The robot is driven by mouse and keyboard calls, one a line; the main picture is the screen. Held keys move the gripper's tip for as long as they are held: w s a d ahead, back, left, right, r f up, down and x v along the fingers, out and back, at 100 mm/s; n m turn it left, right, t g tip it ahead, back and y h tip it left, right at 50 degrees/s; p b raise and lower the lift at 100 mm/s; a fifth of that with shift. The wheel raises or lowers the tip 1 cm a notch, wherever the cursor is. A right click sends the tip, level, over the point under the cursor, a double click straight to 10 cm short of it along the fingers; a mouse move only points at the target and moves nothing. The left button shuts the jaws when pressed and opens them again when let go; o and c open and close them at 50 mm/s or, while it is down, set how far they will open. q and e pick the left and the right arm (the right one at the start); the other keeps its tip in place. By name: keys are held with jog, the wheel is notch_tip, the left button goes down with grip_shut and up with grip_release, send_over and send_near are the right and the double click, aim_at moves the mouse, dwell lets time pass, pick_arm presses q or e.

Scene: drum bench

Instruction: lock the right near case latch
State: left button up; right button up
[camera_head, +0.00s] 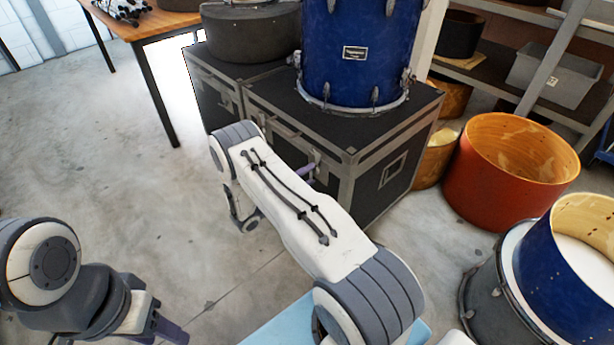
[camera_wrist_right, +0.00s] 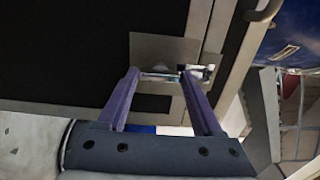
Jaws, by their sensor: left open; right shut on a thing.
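The right case (camera_head: 385,150) is black with grey metal edges and stands on the floor. Its near right latch (camera_wrist_right: 178,75) is a small metal piece on a grey plate, close to the case corner in the right wrist view. My right gripper (camera_wrist_right: 165,77) has its two purple fingers at the latch, one on each side, shut on it. I cannot tell how the latch is turned. My left gripper (camera_head: 168,330) is open and empty at the lower left, away from the case.
A blue drum (camera_head: 358,55) stands on the right case. A second black case (camera_head: 212,95) with a dark round case (camera_head: 250,32) on top adjoins it at left. An orange drum shell (camera_head: 500,190) and other drums crowd the right. The floor at left is clear.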

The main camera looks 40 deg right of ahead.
dwell(0.4)
jog(key=o, duration=1.4)
jog(key=shift+c, duration=0.2)
jog(key=a+p, duration=0.1)
jog(key=a, duration=0.9)
jog(key=shift+s+a, duration=0.25)
jog(key=shift+s, duration=0.15)
